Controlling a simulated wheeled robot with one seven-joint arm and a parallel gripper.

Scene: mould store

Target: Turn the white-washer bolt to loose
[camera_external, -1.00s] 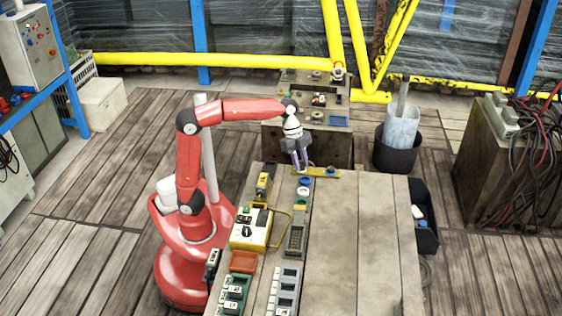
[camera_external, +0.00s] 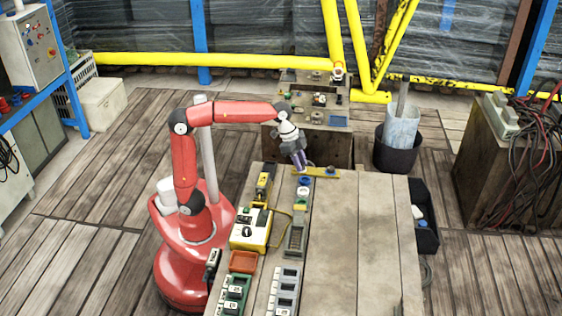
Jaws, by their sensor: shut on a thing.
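A yellow plate (camera_external: 322,174) lies at the far edge of the wooden table. A blue-topped bolt (camera_external: 331,170) stands on its right part. My gripper (camera_external: 300,165) is over the plate's left end, tilted, with its purple fingers pointing down. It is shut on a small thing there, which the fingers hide. That thing sits where a bolt on the plate's left end would be; its washer colour cannot be seen.
Just in front of the plate are a blue round part (camera_external: 304,181) and a white ring-like part (camera_external: 302,192). The table's right side (camera_external: 360,240) is clear.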

